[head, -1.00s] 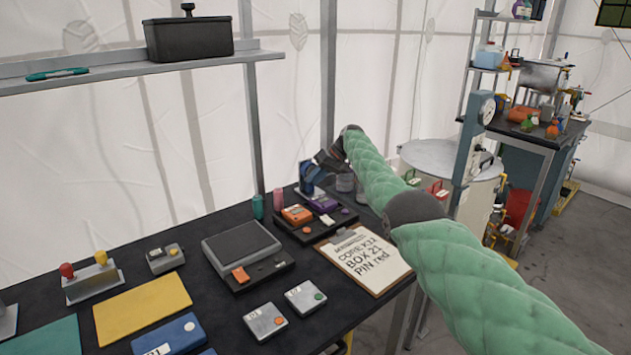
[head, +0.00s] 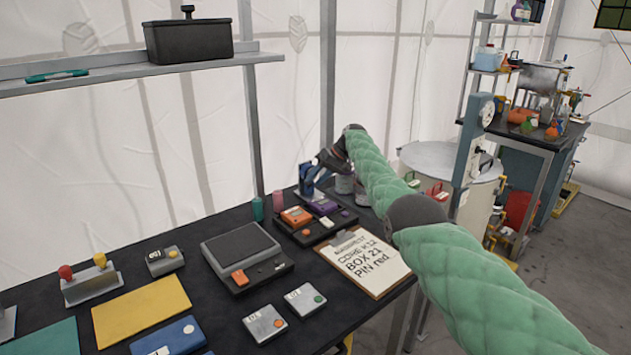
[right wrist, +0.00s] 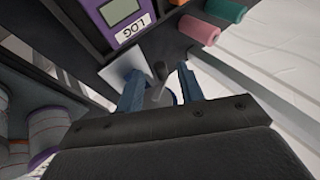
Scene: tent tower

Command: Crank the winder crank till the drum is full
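My right gripper (head: 316,174) reaches down at the far right corner of the black table (head: 225,310). In the right wrist view its two blue fingers (right wrist: 160,82) are spread, with a gap on each side of a short grey upright peg (right wrist: 159,71). The peg looks like the winder's crank handle; it stands between the fingers, and I see no grip on it. In the head view my arm and gripper hide most of the winder, and I cannot tell how full the drum is. My left gripper is not in view.
A device with a purple LOG panel (right wrist: 124,15) stands close to my right gripper. Pink (right wrist: 198,31) and teal (right wrist: 226,8) cylinders are nearby. A clipboard (head: 375,277) lies at the table's right edge.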

